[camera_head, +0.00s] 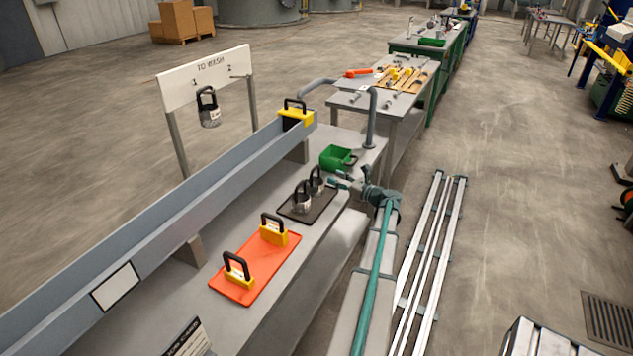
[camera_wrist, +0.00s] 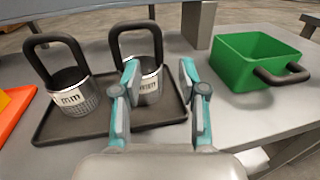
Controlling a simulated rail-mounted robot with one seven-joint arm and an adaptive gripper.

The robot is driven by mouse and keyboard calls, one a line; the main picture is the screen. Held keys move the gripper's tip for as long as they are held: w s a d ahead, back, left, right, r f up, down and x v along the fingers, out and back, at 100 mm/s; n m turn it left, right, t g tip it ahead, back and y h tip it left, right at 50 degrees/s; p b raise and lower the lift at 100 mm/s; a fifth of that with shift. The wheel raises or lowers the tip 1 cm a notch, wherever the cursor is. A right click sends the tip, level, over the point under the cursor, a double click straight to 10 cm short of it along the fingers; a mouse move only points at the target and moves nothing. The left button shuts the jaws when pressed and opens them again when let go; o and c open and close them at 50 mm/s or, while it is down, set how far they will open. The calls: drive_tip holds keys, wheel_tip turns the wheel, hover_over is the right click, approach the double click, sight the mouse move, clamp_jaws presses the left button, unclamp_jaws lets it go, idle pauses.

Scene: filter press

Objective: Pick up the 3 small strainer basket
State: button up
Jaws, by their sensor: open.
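Two small metal strainer baskets with tall black handles stand upright on a dark tray (camera_head: 322,211). The nearer basket (camera_head: 301,200) is the left basket (camera_wrist: 72,98) in the wrist view, with a white label ending in "mm". The farther basket (camera_head: 316,185) is the right basket (camera_wrist: 147,84) in the wrist view, its label partly hidden by my left finger. A third basket (camera_head: 209,112) hangs under the "TO WASH" board. My gripper (camera_head: 343,181) is open and empty, just right of the farther basket; its teal fingers (camera_wrist: 159,78) show in the wrist view. Contact cannot be told.
A green bin (camera_head: 337,157) with a dark handle stands behind the tray, right of my fingers in the wrist view (camera_wrist: 240,72). An orange mat (camera_head: 247,284) holds two yellow blocks with black handles. A long grey trough (camera_head: 150,240) runs along the bench's left side.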

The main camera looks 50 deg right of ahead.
sight(319, 169)
drive_tip(key=w+p, duration=0.2)
drive_tip(key=w, duration=0.6)
drive_tip(key=shift+w+f+p, duration=0.1)
drive_tip(key=shift+w+p, duration=0.25)
clamp_jaws()
